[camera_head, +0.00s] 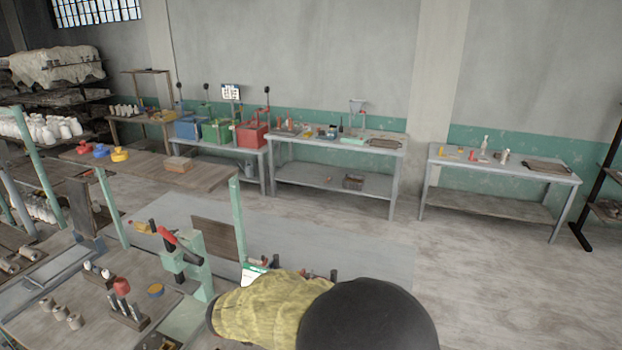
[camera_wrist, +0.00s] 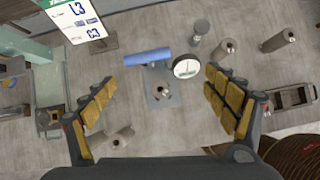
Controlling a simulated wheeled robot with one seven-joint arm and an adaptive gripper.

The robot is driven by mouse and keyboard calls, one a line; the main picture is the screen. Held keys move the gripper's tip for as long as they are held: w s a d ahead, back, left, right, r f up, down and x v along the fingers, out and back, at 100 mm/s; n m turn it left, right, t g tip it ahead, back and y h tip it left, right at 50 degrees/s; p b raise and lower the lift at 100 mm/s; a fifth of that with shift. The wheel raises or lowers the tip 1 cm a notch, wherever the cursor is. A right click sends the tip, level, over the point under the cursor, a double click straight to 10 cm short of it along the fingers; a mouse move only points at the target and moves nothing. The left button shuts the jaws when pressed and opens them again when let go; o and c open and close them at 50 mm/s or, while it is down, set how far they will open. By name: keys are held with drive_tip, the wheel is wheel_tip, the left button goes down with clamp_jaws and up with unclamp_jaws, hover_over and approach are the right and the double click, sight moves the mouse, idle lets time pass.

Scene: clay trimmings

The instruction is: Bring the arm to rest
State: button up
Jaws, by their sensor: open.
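My gripper (camera_wrist: 165,110) shows in the wrist view with its two yellow-padded fingers wide apart and nothing between them. Below it in that view lies a grey surface with a blue cylinder (camera_wrist: 148,57), a round white dial (camera_wrist: 186,67) and several grey-brown cylinders, one of them at the upper right (camera_wrist: 278,40). In the head view my arm, with a yellow sleeve and a black rounded joint, fills the bottom middle; my gripper's fingers are not visible there.
A press with a red handle (camera_head: 181,245) stands on the bench left of my arm. Grey tables (camera_head: 340,185) (camera_head: 500,176) line the back wall. The floor (camera_head: 500,290) at the right is clear.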

drive_tip(key=s+d+f+m+y+b, duration=0.1)
drive_tip(key=s+d+f+m+b, duration=0.2)
drive_tip(key=s+d+m+b, duration=1)
drive_tip(key=s+d+f+m+y+b, duration=0.1)
drive_tip(key=s+d+f+m+b, duration=0.3)
drive_tip(key=s+d+m+b, duration=1)
drive_tip(key=shift+s+d+f+m+y+b, duration=0.3)
drive_tip(key=shift+d+m+b, duration=0.3)
drive_tip(key=shift+d+m, duration=0.95)
drive_tip(key=shift+a, duration=0.1)
